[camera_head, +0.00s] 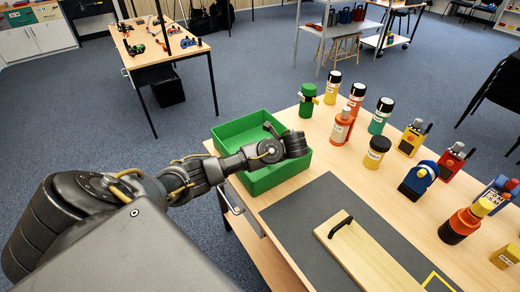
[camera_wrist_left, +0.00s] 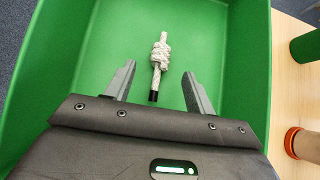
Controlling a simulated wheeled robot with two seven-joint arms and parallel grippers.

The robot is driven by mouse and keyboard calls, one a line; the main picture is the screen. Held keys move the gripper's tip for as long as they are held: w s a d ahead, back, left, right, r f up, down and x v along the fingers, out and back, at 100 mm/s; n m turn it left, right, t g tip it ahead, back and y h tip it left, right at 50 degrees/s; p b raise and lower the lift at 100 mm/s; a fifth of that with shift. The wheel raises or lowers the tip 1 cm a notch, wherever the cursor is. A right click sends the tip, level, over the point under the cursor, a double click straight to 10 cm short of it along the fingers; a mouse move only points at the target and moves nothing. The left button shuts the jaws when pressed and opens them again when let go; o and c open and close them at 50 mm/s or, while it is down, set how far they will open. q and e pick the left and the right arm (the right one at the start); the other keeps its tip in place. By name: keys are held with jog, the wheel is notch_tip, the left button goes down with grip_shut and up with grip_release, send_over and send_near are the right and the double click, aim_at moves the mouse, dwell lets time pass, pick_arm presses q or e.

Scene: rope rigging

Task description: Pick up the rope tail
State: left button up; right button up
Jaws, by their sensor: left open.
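The rope tail (camera_wrist_left: 161,57) is a short white braided piece with a knot in its middle and a black end. It lies on the floor of the green bin (camera_head: 228,133) in the left wrist view. In the head view the rope is hidden by the bin wall and my arm. My left gripper (camera_wrist_left: 158,79) is open and empty, pointing down into the bin. Its two grey fingers are on either side of the rope's black lower end in the picture; I cannot tell how far above it they are. My right gripper is not in view.
The bin stands at the left edge of a wooden table (camera_head: 294,186). Right of it are a green canister (camera_head: 307,101), several bottles, a yellow jar (camera_head: 376,153) and radios. A dark mat (camera_head: 300,220) and a wooden board (camera_head: 365,255) with a black handle lie in front.

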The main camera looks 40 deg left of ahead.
pick_arm(q)
jog(key=x, duration=0.5)
jog(key=shift+a+p, duration=0.1)
jog(key=shift+p, duration=0.3)
jog(key=c, duration=1.1)
